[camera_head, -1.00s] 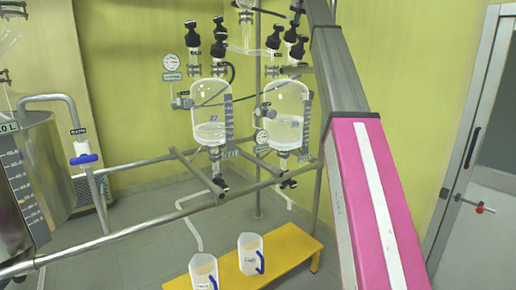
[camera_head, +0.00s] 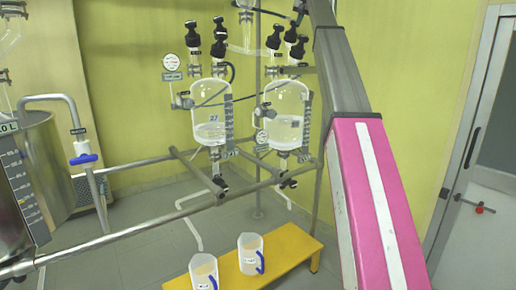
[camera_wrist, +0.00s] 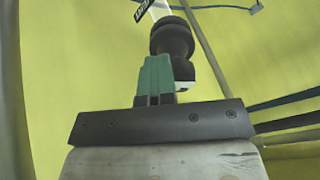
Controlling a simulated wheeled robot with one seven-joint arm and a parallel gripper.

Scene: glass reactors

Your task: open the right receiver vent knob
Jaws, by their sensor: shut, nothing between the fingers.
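The right glass receiver (camera_head: 283,115) hangs on the rack, with several black knobs on its top, among them a front-left one (camera_head: 274,38) and a right one (camera_head: 299,48). Their labels are too small to read, so I cannot tell which is the vent knob. In the wrist view my gripper (camera_wrist: 155,70) has green fingers, shut and empty. A ribbed black knob (camera_wrist: 172,38) stands just beyond the fingertips, partly hidden by them. I cannot tell whether they touch it. In the head view the gripper's fingers cannot be made out.
The left receiver (camera_head: 211,115) with its own black knobs stands close beside. Metal rails (camera_head: 130,235) run across the front. Two jugs (camera_head: 250,255) stand at a yellow bench (camera_head: 285,250) below. A steel vessel (camera_head: 40,170) is at left, a door (camera_head: 480,150) at right.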

